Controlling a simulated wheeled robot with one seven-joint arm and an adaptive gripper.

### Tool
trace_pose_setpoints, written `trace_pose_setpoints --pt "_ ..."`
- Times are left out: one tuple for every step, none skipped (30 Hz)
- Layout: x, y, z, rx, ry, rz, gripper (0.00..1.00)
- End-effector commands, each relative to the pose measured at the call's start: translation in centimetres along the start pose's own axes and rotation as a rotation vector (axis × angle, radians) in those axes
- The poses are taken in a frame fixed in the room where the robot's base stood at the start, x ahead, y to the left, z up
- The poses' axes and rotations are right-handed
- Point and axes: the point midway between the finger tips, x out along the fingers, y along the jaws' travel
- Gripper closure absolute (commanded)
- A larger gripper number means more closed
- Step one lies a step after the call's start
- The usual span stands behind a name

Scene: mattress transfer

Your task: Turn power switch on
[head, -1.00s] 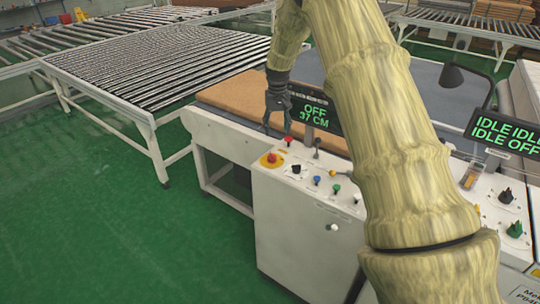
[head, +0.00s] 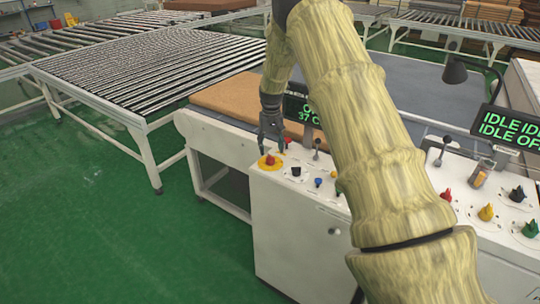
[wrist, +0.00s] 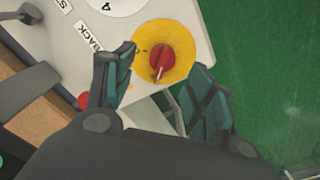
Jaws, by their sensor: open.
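The power switch is a red rotary knob (wrist: 161,57) on a round yellow plate (wrist: 181,42) at the corner of the control panel. In the head view the red knob (head: 270,161) sits on the panel's left end. My gripper (wrist: 160,75) is open, with its two fingers on either side of the knob in the wrist view. In the head view my gripper (head: 270,148) points down just above the knob. I cannot tell whether a finger touches it. The display (head: 303,110) behind is partly hidden by my arm; "37 C" shows.
The white control panel (head: 290,215) also carries a black knob (head: 296,171), a blue knob (head: 318,182) and a lever (head: 317,146). A red button (wrist: 84,101) is close to the left finger. A second display (head: 510,128) reads "IDLE". Green floor lies left.

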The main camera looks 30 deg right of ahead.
Motion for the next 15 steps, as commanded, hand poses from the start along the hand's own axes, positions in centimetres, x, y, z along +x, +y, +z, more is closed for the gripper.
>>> trace_pose_setpoints --pt "0.5 -0.1 0.0 -0.001 -0.002 0.000 0.45" --pt "1.0 -0.1 0.0 -0.001 -0.003 0.000 0.45" --pt "1.5 -0.2 0.0 -0.001 -0.002 0.000 0.45" --pt "1.9 -0.2 0.0 -0.002 -0.001 -0.001 0.45" --pt "2.3 -0.2 0.0 -0.002 -0.002 -0.001 0.45" --pt "2.8 -0.2 0.0 -0.002 -0.002 0.000 0.45" --pt "3.1 -0.3 0.0 -0.002 -0.002 0.000 0.45" --pt "3.4 -0.3 0.0 -0.003 -0.001 -0.001 0.45" --pt "3.8 -0.3 0.0 -0.003 -0.001 0.000 0.45" --pt "4.0 -0.3 0.0 -0.003 -0.001 0.000 0.45" --pt "4.3 -0.3 0.0 -0.003 -0.001 0.000 0.45" --pt "4.5 -0.3 0.0 -0.003 -0.001 0.000 0.45" --pt "4.7 -0.3 0.0 -0.003 -0.001 0.000 0.45" --pt "4.8 -0.3 0.0 -0.003 0.000 0.000 0.45" --pt "5.0 -0.4 -0.1 -0.003 0.000 0.000 0.45"
